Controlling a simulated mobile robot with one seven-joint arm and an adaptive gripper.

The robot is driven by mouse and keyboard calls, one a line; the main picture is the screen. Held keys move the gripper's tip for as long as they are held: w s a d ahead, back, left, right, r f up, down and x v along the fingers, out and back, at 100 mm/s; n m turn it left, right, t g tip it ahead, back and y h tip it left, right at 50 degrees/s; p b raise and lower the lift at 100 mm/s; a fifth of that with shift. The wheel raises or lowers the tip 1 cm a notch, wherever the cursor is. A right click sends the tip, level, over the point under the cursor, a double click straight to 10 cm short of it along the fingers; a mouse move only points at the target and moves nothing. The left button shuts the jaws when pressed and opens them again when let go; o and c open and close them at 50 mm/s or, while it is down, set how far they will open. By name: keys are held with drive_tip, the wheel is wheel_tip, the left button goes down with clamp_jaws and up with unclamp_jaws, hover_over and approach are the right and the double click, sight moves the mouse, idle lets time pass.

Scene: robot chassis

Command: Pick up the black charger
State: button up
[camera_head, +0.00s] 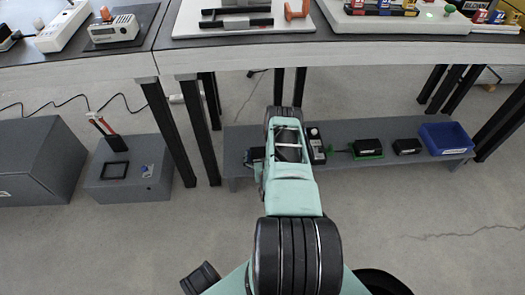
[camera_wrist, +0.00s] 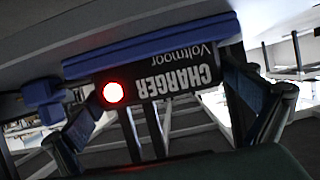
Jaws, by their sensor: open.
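The black charger (camera_wrist: 178,76) fills the middle of the wrist view. Its face carries upside-down "CHARGER" and "Voltmoor" lettering and a glowing red light near its left end. My gripper (camera_wrist: 168,108) is open, with one finger toward each side of the charger. I cannot tell whether either finger touches it.
On the low shelf (camera_head: 345,130), a green-edged black box (camera_head: 367,148), another black box (camera_head: 407,146) and a blue bin (camera_head: 446,138) stand to the right. Tables with dark legs rise behind. A grey box (camera_head: 125,180) sits on the floor at left.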

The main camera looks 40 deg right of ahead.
drive_tip(key=shift+w+d+f, duration=0.1)
drive_tip(key=shift+w, duration=0.05)
drive_tip(key=c, duration=1.3)
drive_tip(key=shift+c, duration=0.7)
drive_tip(key=shift+r, duration=0.2)
